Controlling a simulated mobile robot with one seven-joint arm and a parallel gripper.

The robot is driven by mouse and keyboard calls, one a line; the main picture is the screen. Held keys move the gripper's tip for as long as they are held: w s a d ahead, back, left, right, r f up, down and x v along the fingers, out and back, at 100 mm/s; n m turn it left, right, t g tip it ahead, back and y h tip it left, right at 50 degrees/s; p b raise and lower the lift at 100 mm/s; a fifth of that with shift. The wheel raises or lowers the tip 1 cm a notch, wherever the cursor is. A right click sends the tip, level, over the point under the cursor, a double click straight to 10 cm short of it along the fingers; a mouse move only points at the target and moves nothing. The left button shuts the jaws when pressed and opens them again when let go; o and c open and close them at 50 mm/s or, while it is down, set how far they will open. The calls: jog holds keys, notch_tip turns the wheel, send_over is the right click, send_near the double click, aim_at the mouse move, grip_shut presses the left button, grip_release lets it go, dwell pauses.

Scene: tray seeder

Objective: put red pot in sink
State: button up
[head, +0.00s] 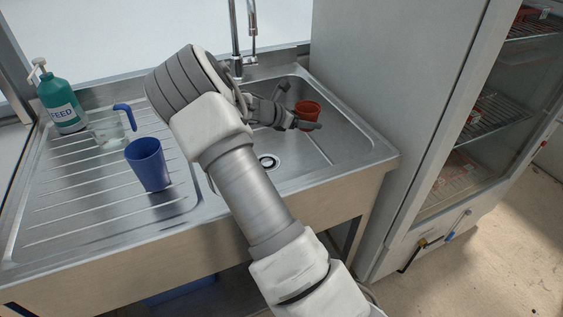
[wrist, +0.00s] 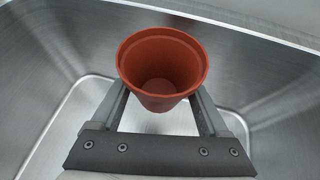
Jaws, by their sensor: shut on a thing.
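The red pot (head: 308,112) is a small terracotta-red tapered cup, upright and empty. In the head view it is over the right part of the sink basin (head: 337,150). My gripper (head: 302,118) is shut on the pot, with one finger on each side. In the wrist view the pot (wrist: 162,66) sits between the fingertips (wrist: 160,98), and the basin floor (wrist: 70,125) and walls show around and below it. I cannot tell whether the pot's base touches the basin floor.
A blue cup (head: 148,165), a clear jug with a blue handle (head: 107,128) and a green FEED pump bottle (head: 62,103) stand on the ribbed drainboard (head: 70,200). The tap (head: 235,35) rises behind the basin. A glass-fronted cabinet (head: 480,130) stands right of the sink.

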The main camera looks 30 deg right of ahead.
notch_tip(320, 180, down, 9)
jog(key=b, duration=0.3)
jog(key=shift+f, duration=0.2)
jog(key=shift+f, duration=0.65)
jog(key=o, duration=1.2)
